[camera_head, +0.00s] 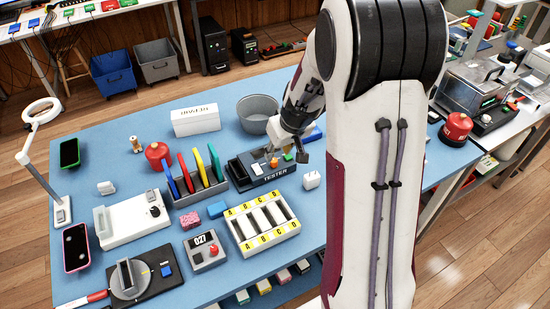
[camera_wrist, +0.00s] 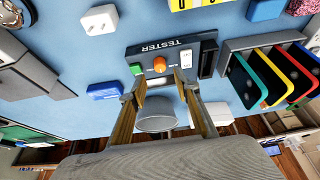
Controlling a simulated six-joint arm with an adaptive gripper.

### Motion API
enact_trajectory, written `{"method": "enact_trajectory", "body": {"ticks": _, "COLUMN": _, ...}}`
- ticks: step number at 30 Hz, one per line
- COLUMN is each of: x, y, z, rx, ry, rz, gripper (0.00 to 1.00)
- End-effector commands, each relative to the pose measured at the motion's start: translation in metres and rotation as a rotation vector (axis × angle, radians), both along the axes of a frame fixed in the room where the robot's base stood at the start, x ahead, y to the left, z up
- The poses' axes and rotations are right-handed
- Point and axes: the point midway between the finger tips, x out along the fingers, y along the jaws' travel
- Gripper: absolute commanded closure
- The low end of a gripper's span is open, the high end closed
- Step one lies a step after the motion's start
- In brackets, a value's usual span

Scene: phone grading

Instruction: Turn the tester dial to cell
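The tester (camera_head: 272,178) is a dark box on the blue table, with its name on the front face. In the wrist view the tester (camera_wrist: 150,49) appears upside down. Its orange dial (camera_wrist: 159,64) sits on the top panel, between a green button (camera_wrist: 136,69) and a white part (camera_wrist: 186,58). The dial also shows in the head view (camera_head: 274,163). My gripper (camera_wrist: 158,84) is open, with one finger on each side of the dial in the picture and nothing between them. In the head view my gripper (camera_head: 281,148) is over the tester. Dial markings are too small to read.
A rack with coloured phones (camera_head: 202,182) stands close to the left of the tester, and a white plug block (camera_head: 312,180) to its right. A yellow-labelled tray (camera_head: 262,223) lies in front. A grey bowl (camera_head: 255,108) and white box (camera_head: 196,121) are behind.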

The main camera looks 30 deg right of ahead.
Motion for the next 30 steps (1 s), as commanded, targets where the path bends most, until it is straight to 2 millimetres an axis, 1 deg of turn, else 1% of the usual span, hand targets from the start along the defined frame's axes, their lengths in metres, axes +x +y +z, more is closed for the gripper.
{"method": "enact_trajectory", "body": {"ticks": 9, "x": 0.011, "y": 0.001, "z": -0.029, "rx": 0.001, "ry": 0.003, "rz": -0.001, "gripper": 0.68}}
{"method": "enact_trajectory", "body": {"ticks": 15, "x": 0.017, "y": 0.001, "z": -0.043, "rx": 0.000, "ry": 0.002, "rz": 0.001, "gripper": 0.68}}
{"method": "enact_trajectory", "body": {"ticks": 21, "x": 0.021, "y": 0.000, "z": -0.051, "rx": -0.001, "ry": 0.001, "rz": 0.001, "gripper": 0.68}}
{"method": "enact_trajectory", "body": {"ticks": 30, "x": 0.022, "y": 0.000, "z": -0.053, "rx": -0.001, "ry": 0.000, "rz": 0.001, "gripper": 0.68}}
